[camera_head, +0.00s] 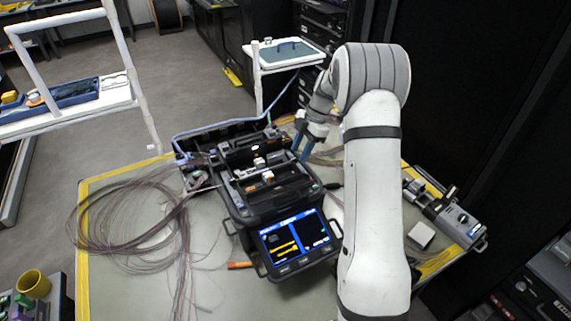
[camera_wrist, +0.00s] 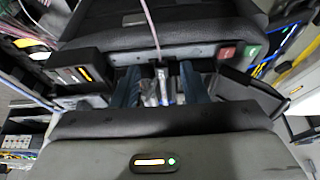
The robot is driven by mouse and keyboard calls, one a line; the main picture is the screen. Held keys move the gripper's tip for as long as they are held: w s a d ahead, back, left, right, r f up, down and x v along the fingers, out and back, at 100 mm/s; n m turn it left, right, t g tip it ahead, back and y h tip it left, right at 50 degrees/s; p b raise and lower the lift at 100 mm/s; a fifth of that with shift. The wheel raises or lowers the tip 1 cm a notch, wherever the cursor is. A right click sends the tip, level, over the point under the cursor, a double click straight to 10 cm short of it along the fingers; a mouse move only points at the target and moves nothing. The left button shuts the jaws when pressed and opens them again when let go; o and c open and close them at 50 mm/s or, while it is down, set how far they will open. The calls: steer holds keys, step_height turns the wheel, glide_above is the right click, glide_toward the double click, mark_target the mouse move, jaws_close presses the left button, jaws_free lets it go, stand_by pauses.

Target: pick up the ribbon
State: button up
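A thin pinkish ribbon (camera_wrist: 152,28) runs down from the top of the wrist view to a small grey clamp-like piece (camera_wrist: 162,78). My gripper (camera_wrist: 160,92) has its two dark blue fingers apart, one on each side of this piece, with a gap to each finger. In the head view my gripper (camera_head: 298,146) points down at the right side of the black fusion splicer (camera_head: 256,205). Pinkish-brown strands (camera_head: 120,215) lie coiled at the left of the table. Whether the fingers touch anything is hard to tell.
The splicer's lit screen (camera_head: 297,243) faces front. A grey-black device (camera_head: 447,215) and a white block (camera_head: 421,235) are at the right. An orange piece (camera_head: 240,265) lies in front of the splicer. The front-left table (camera_head: 130,295) has some free room.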

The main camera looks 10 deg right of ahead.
steer(key=shift+x, duration=0.9)
steer(key=shift+r, duration=0.1)
steer(key=c, duration=0.9)
steer(key=shift+o, duration=0.2)
steer(key=shift+r, duration=0.1)
